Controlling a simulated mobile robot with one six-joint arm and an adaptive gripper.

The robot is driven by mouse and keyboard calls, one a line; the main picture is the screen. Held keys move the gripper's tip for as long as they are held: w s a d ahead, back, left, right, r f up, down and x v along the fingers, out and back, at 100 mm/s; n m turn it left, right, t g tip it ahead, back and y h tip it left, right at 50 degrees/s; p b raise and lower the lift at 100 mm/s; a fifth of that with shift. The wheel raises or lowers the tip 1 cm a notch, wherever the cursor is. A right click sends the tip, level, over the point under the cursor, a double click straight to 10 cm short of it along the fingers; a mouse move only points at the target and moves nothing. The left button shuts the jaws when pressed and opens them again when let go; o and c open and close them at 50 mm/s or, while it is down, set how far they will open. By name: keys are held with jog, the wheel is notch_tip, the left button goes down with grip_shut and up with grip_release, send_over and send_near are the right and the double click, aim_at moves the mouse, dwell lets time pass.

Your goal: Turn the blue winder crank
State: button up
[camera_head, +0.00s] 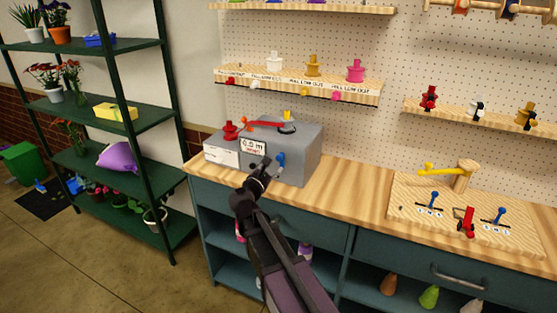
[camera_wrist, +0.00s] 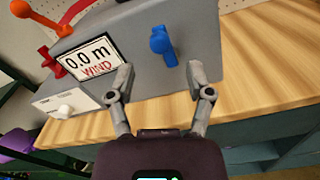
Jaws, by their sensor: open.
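The blue winder crank (camera_wrist: 162,44) sticks out of the front of the grey winder box (camera_wrist: 200,25), to the right of its display. In the head view the blue crank (camera_head: 281,159) shows just beyond my gripper (camera_head: 259,168). In the wrist view my gripper (camera_wrist: 160,82) is open and empty, its two fingers spread on either side below the crank. The crank appears ahead of the fingertips, with no visible contact. The display (camera_wrist: 88,57) reads "0.0 m" with "WIND" in red below; it looks like "0.5 m" in the head view, too small to be sure.
The wooden counter (camera_wrist: 260,75) right of the box is clear. A board (camera_head: 420,215) with levers stands farther right.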

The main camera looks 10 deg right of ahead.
aim_at(278, 160)
jog(key=shift+x, duration=2.85)
grip_shut()
